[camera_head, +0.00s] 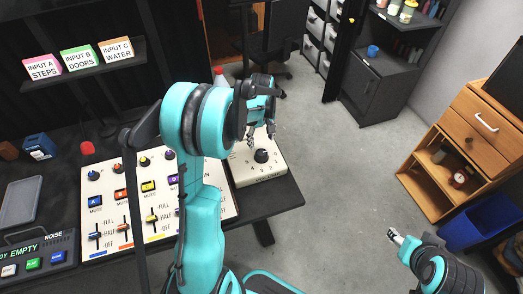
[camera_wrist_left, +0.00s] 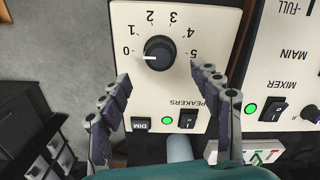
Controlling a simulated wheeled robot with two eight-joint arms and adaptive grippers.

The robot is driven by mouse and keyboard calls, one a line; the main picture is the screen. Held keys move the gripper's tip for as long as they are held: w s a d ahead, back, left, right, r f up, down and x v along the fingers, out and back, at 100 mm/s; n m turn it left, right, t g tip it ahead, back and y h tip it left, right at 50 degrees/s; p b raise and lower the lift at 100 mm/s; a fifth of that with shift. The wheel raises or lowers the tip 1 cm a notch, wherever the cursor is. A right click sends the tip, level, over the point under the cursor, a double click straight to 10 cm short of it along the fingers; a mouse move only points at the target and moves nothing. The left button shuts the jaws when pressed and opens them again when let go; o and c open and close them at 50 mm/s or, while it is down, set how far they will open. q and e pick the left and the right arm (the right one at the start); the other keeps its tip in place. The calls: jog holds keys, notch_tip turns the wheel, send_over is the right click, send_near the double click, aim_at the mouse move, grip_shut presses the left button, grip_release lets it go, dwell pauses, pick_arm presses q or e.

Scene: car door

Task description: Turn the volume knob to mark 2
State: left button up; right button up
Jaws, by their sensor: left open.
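The volume knob is a round black dial (camera_wrist_left: 158,53) on a cream speaker panel (camera_wrist_left: 215,18) marked 0 to 5. Its white pointer line faces left, toward the 0, in the left wrist view. The knob (camera_head: 261,156) also shows in the head view, on the panel at the table's right end. My left gripper (camera_head: 261,137) is open above the panel, just behind the knob. In the left wrist view its fingers (camera_wrist_left: 161,80) stand apart, one toward each side below the knob, with nothing between them. My right gripper (camera_head: 396,238) is at the lower right, far from the panel; its jaw state is unclear.
A mixer panel (camera_head: 131,228) with sliders and coloured buttons lies left of the speaker panel. Label cards (camera_head: 78,58) stand on a shelf. The floor right of the table is clear.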

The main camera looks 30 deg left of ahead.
aim_at(261, 153)
pick_arm(q)
notch_tip(261, 153, down, 8)
jog(key=b, duration=0.2)
jog(key=shift+r+b, duration=0.2)
jog(key=shift+b, duration=0.1)
jog(key=c, duration=1.2)
